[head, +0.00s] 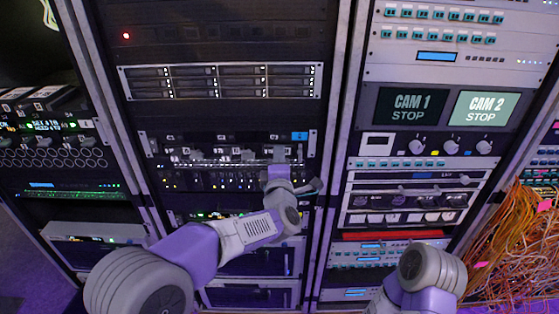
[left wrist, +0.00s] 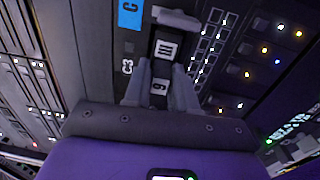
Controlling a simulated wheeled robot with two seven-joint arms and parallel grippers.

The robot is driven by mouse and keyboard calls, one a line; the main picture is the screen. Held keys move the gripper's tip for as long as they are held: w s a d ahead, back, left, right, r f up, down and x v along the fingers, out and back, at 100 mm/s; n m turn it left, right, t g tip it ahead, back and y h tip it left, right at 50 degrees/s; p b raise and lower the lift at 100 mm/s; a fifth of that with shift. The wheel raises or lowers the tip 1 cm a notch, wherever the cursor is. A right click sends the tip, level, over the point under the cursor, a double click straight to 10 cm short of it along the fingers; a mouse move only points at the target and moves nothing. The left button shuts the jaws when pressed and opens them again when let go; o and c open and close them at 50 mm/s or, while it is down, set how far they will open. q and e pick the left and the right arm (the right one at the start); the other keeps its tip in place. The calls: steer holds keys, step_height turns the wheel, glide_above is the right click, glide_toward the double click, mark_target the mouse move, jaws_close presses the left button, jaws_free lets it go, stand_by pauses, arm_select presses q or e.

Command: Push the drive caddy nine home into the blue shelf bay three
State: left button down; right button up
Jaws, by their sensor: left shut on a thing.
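The drive caddy nine (left wrist: 158,87) is a dark narrow block with white labels reading 9 and III. It sits between the two grey fingers of my left gripper (left wrist: 160,88), which are shut on it. A C3 label (left wrist: 127,67) and a blue tag (left wrist: 130,14) mark the blue shelf bay three beside the caddy. In the head view the blue tag (head: 299,136) is at the right end of the shelf (head: 235,138), and my left gripper (head: 280,168) is just below it. My gripper hides much of the bay; how far the caddy sticks out cannot be told. My right gripper is out of view.
A drive array (head: 220,80) with several bays is above the shelf. Rack posts (head: 338,130) stand to the right, with a panel of CAM screens (head: 412,106) beyond. Orange cables (head: 515,240) hang at the far right. Rows of lit modules (left wrist: 235,45) flank the caddy.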

arm_select(q)
steer(key=shift+w, duration=0.3)
steer(key=c, duration=0.8)
jaws_free()
steer(key=shift+c, duration=0.2)
steer(key=s, duration=0.7)
steer(key=shift+s+f, duration=0.2)
steer(key=shift+s, duration=0.1)
steer(key=shift+f, duration=0.1)
